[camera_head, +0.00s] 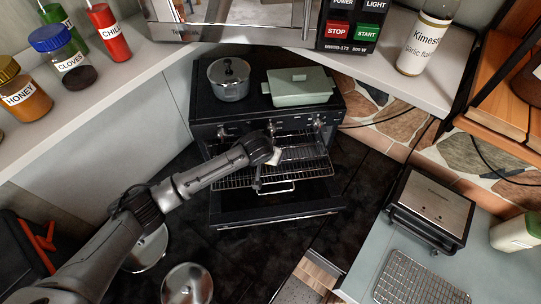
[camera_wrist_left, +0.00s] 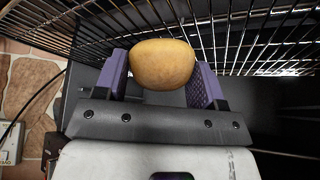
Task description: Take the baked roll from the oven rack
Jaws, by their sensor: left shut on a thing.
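The baked roll (camera_wrist_left: 163,63) is a rounded golden-brown bun in the left wrist view. It sits between the two purple-padded fingers of my left gripper (camera_wrist_left: 161,80), which is shut on it. Wire bars of the oven rack (camera_wrist_left: 245,35) show around and behind the roll. In the head view my left gripper (camera_head: 262,176) is at the pulled-out oven rack (camera_head: 307,170), in front of the black oven (camera_head: 207,140). The roll is hidden there by my arm and gripper. Whether the roll still touches the rack is unclear. My right gripper is not in view.
The oven door (camera_head: 300,208) hangs open below the rack. A pot (camera_head: 229,80) and a pale green lidded dish (camera_head: 298,86) stand on the stove top. A grill press (camera_head: 432,205) and wire cooling rack (camera_head: 415,280) are on the right counter.

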